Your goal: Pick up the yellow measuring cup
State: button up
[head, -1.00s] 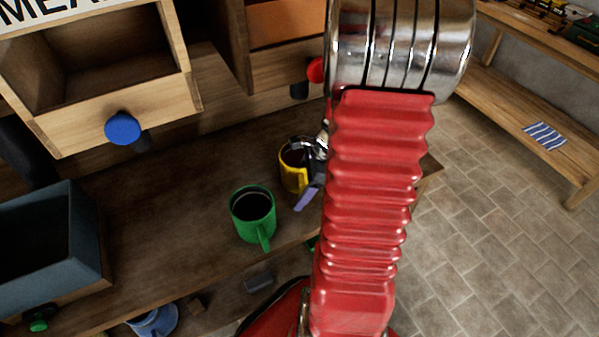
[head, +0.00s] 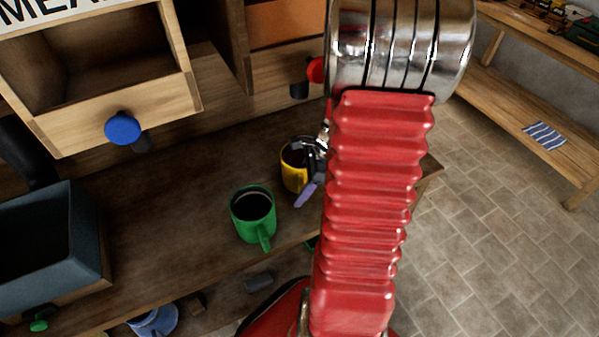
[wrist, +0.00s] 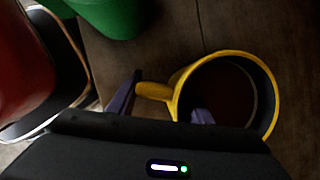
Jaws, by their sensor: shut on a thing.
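The yellow measuring cup (head: 290,178) stands upright on the wooden bench, partly hidden behind my arm in the head view. In the wrist view the cup (wrist: 274,88) is seen from above, with a dark inside and its handle pointing left. My gripper (head: 309,170) is at the cup. In the wrist view my gripper (wrist: 160,108) has one purple finger inside the rim and the other outside, near the handle. It is shut on the cup's wall and handle side; the exact contact is partly hidden.
A green mug (head: 252,215) stands just left of the yellow cup. A dark blue-grey bin (head: 45,245) sits at the bench's left end. Wooden drawers with a blue knob (head: 122,128) and a red knob (head: 316,70) overhang the back. The bench between bin and mug is clear.

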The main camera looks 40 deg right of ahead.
aim_at(304, 176)
grip_shut()
jog(key=shift+r, duration=0.1)
jog(key=shift+r, duration=1.45)
jog(key=shift+s+d+r, duration=0.2)
jog(key=shift+r, duration=0.05)
jog(key=s+d, duration=0.3)
jog(key=d, duration=0.1)
jog(key=s+d, duration=0.4)
jog(key=d, duration=0.1)
jog(key=s+d, duration=0.4)
jog(key=shift+d, duration=0.3)
